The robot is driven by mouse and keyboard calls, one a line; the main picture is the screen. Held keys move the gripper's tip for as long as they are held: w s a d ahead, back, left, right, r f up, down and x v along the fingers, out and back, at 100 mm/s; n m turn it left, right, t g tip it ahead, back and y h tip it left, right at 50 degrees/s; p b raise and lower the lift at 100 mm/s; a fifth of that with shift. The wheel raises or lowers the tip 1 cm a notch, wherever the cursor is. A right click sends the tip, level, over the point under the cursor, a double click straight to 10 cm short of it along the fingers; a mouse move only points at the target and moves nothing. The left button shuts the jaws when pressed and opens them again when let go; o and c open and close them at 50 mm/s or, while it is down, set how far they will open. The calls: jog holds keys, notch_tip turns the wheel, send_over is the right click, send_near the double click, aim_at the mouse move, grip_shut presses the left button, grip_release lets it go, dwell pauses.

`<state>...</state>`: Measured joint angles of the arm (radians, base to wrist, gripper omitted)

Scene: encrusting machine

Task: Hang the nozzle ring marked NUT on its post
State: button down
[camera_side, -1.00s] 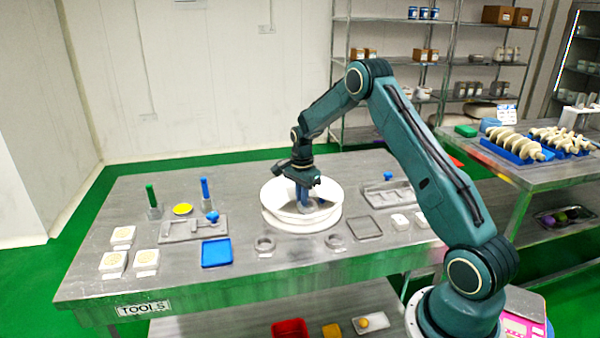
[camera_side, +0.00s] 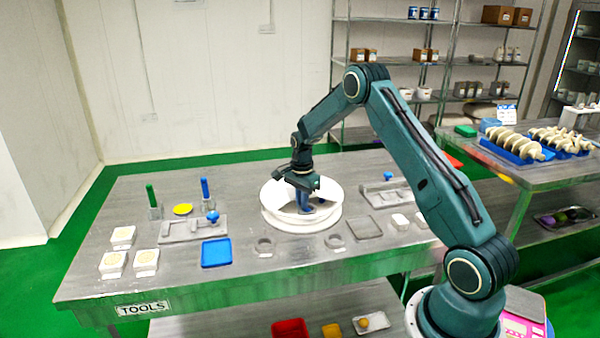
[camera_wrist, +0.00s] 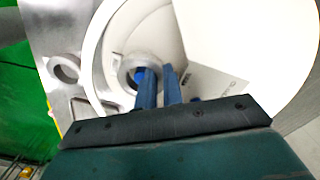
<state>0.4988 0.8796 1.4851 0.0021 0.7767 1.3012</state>
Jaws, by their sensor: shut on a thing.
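My gripper (camera_side: 305,208) is inside the white round tub (camera_side: 268,212), with its blue fingers down between the tub's dividers. In the wrist view my gripper (camera_wrist: 157,78) is shut on the wall of a grey nozzle ring (camera_wrist: 129,66), one finger inside its hole and one outside. I cannot read NUT on this ring. A small dark marking (camera_wrist: 187,76) shows on a white wall beside the fingers, too small to read. Whether the ring is on a post or touches the tub floor cannot be told. No post is clearly visible.
Two grey rings (camera_side: 264,246) (camera_side: 335,241) lie on the steel table in front of the tub. Another grey tray (camera_side: 375,197) is right.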

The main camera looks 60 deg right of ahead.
jog(key=shift+f, duration=0.4)
dwell(0.5)
